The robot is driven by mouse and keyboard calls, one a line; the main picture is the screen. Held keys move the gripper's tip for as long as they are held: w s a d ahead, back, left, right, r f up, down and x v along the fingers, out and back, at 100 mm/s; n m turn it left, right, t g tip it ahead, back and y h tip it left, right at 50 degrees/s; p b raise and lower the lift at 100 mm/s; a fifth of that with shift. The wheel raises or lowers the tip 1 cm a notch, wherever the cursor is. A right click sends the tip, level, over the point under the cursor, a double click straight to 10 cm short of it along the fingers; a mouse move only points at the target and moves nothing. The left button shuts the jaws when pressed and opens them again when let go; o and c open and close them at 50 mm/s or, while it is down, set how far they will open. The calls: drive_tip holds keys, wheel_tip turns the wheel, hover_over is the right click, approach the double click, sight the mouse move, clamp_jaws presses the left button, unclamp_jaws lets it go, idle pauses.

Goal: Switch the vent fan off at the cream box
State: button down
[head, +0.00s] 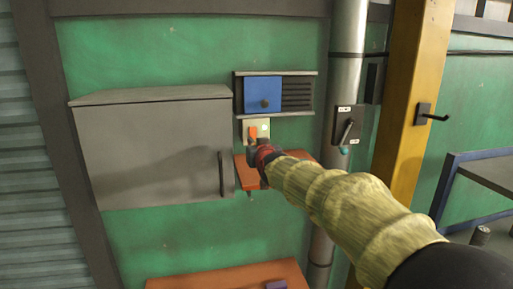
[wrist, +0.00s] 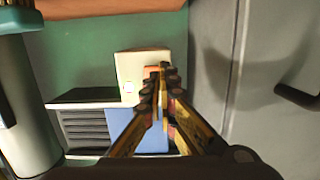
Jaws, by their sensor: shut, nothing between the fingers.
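The cream box (head: 263,125) is on the green wall, just below the vent unit. It has an orange switch part (head: 252,132) on its left side and a small pale light (head: 264,128) on its right. In the wrist view, the cream box (wrist: 128,65) appears inverted, with a glowing light (wrist: 129,87). My gripper (head: 256,146) is shut and empty, its tips at the lower part of the box. In the wrist view, my gripper (wrist: 163,72) covers the switch side of the box. Contact and the switch's exact position cannot be told.
The vent unit has dark louvres (head: 298,93) and a blue panel (head: 262,94). A grey cabinet (head: 150,150) with a handle stands left. An orange shelf (head: 244,172) lies below the box. A pipe (head: 346,70) with a lever switch (head: 347,131) and a yellow column (head: 408,90) stand right.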

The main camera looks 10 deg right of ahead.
sight(253, 133)
drive_tip(key=shift+w+f+p, duration=0.15)
drive_tip(key=shift+w+p, duration=0.1)
drive_tip(key=shift+w, duration=0.85)
drive_tip(key=shift+w+f+p, duration=0.15)
drive_tip(key=shift+w+p, duration=0.05)
drive_tip(key=shift+w, duration=0.85)
drive_tip(key=shift+f+b, duration=0.1)
drive_tip(key=shift+b, duration=0.35)
